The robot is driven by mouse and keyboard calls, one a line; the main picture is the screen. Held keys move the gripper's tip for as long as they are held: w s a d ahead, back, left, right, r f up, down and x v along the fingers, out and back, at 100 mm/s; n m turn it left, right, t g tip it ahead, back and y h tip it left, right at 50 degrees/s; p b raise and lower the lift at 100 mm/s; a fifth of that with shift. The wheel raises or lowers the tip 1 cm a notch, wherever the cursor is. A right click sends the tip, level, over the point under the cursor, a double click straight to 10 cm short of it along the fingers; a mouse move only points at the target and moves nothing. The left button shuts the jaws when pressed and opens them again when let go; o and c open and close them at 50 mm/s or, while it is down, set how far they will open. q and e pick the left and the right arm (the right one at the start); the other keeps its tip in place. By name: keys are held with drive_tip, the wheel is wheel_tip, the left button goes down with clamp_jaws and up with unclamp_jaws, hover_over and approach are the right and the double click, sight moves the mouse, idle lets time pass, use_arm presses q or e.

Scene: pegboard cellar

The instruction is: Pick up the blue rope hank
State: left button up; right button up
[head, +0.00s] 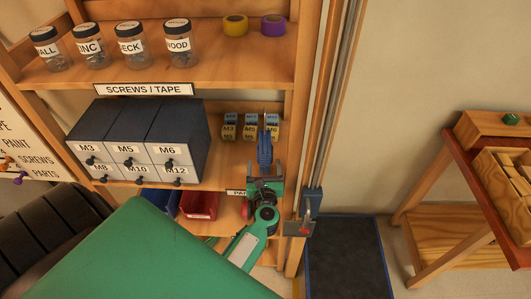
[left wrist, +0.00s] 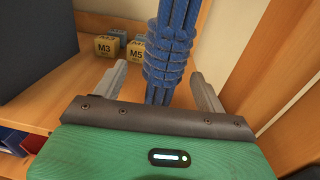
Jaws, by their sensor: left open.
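The blue rope hank (head: 265,148) is upright at the right end of the middle shelf, with coils wrapped around its middle. It also shows large in the left wrist view (left wrist: 170,45), where its lower end goes down behind my gripper's body edge. My left gripper (head: 265,172) is open, just in front of the hank in the head view. In the left wrist view its two fingers (left wrist: 157,72) stand on either side of the hank's lower part, with a visible gap on both sides. I cannot tell how the hank is supported. My right gripper is not in view.
Small labelled blocks (head: 229,131) stand behind and left of the hank. A grey drawer cabinet (head: 140,135) fills the shelf's left. A wooden upright (head: 298,120) stands close on the right. A red bin (head: 199,204) sits below. Jars (head: 131,48) and tape rolls stand above.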

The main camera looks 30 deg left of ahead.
sight(265, 155)
use_arm(q)
drive_tip(key=shift+x, duration=2.7)
drive_tip(key=shift+d, duration=0.25)
drive_tip(key=c, duration=1.2)
